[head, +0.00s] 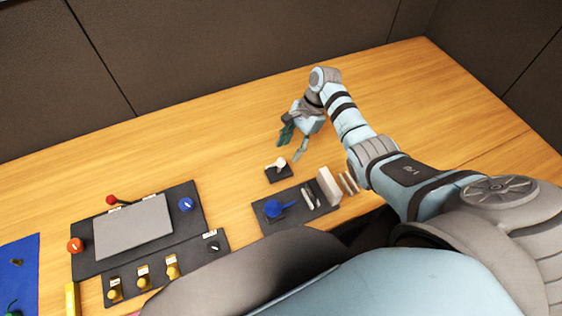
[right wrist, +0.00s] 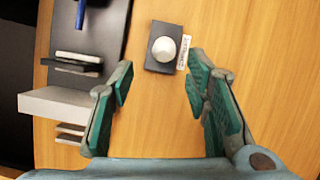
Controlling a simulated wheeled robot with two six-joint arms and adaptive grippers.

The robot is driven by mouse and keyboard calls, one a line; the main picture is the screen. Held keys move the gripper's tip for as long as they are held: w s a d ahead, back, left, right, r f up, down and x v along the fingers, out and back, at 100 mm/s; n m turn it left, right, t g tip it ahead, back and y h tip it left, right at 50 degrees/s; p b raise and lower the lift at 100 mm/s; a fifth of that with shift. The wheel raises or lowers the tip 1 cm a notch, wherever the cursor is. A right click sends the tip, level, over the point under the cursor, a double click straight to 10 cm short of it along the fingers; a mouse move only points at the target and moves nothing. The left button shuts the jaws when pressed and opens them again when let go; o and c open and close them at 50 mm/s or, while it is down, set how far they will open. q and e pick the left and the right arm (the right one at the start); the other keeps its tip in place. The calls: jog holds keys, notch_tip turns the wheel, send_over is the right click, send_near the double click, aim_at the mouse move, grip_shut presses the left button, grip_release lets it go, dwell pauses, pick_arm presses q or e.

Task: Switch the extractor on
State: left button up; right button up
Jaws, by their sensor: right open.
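A small dark block with a white knob (head: 279,165) sits on the wooden table, right of centre; I take it as the extractor switch. In the right wrist view the white knob (right wrist: 164,49) shows on its dark base, with a small label beside it too blurred to read. My right gripper (head: 293,144) is open and empty, just behind and above the switch. In the right wrist view its two fingers (right wrist: 160,78) are spread, with the knob beyond their tips and between them, apart from both. Which way the switch is set, I cannot tell. My left gripper is out of view.
A dark rack (head: 262,218) with a blue-handled thing and pale upright plates stands in front of the switch. A dark panel (head: 192,217) with a grey plate, coloured knobs and yellow switches lies left. A blue mat (head: 28,250) is far left. The table behind is clear.

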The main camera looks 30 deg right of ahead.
aim_at(281, 169)
jog(key=x, duration=0.2)
jog(key=b+x, duration=0.1)
jog(key=x, duration=0.2)
jog(key=b+x, duration=0.1)
jog(key=x, duration=0.2)
jog(key=shift+w+d+f, duration=0.1)
jog(key=shift+w, duration=0.3)
jog(key=shift+f, duration=0.1)
jog(key=shift+s, duration=0.15)
jog(key=shift+c, duration=1)
grip_shut()
jog(key=shift+d+y, duration=0.1)
jog(key=shift+y, duration=0.2)
jog(key=d+f+y+b, duration=0.1)
jog(key=y+b, duration=0.1)
jog(key=b, duration=0.1)
jog(key=shift+b, duration=0.35)
jog(key=shift+r+y, duration=0.1)
jog(key=shift+y, duration=0.3)
jog(key=shift+s+r, duration=0.15)
jog(key=shift+r, duration=0.1)
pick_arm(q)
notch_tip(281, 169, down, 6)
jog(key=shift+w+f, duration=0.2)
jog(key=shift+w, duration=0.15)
